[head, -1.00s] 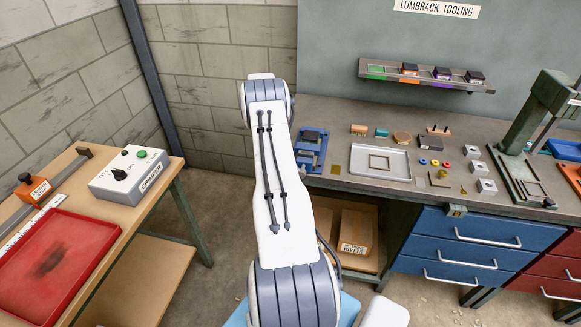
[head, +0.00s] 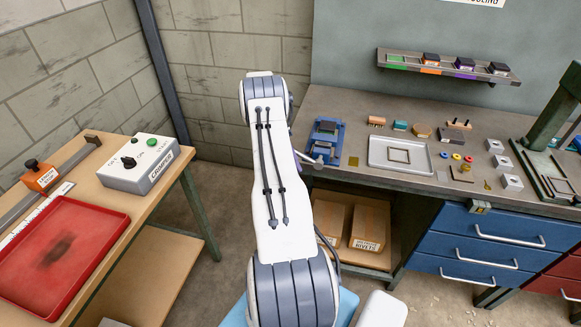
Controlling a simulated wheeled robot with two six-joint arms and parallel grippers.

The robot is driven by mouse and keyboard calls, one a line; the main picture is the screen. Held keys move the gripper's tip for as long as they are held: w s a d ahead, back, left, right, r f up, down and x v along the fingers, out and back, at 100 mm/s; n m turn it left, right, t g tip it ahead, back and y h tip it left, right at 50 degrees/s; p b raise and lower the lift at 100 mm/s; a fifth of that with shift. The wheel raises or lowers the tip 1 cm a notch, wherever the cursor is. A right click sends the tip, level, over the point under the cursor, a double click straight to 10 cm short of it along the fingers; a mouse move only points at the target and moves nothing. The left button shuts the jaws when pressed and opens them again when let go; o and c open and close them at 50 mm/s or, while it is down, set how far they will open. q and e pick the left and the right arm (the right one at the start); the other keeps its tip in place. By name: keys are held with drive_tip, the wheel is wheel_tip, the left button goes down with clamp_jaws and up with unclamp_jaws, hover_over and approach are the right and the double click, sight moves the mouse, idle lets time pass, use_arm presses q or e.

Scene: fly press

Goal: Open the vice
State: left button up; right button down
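The blue vice (head: 325,140) stands at the left end of the grey workbench, with a dark block between its jaws and a handle at its front. I cannot tell how far its jaws are apart. One of my arms rises through the middle of the head view, just left of the vice, and hides part of the bench's left end. Neither gripper shows in this view.
A metal tray (head: 401,156) and several small parts lie right of the vice. A fly press frame (head: 552,120) stands at the far right. A wooden table (head: 120,215) at left holds a red tray (head: 58,250) and a crimper box (head: 137,165).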

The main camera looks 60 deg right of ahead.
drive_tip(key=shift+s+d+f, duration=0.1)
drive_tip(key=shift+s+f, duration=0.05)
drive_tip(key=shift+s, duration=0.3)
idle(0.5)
